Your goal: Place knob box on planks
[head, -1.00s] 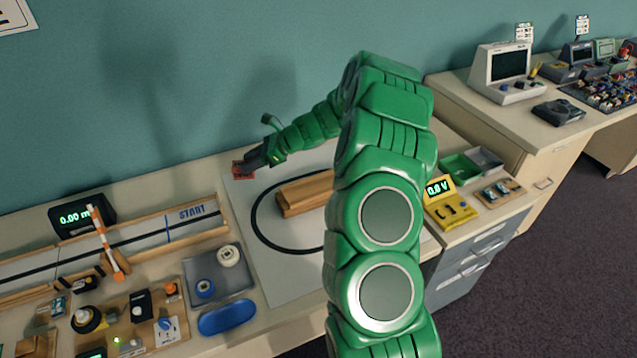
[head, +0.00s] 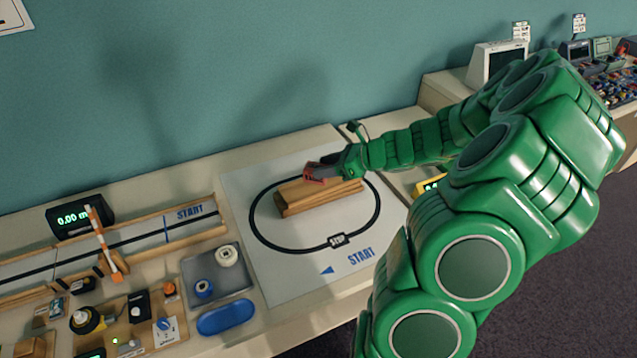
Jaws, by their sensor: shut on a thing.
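The planks (head: 310,201) are a short stack of light wood lying inside the black oval line on the grey mat. My gripper (head: 328,171) comes from the right and is shut on a small red box (head: 317,178), taken to be the knob box. The box is over the far side of the planks, near their top. I cannot tell whether it touches the wood. Its knob does not show clearly, and the gripper hides part of its right side.
The grey mat (head: 276,273) has clear room around the planks. Left of it stand a grey tray (head: 217,287) with two spools, a blue oval dish (head: 226,317) and a wooden track (head: 208,234). My arm covers much of the right side and hides most of the yellow meter (head: 430,185).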

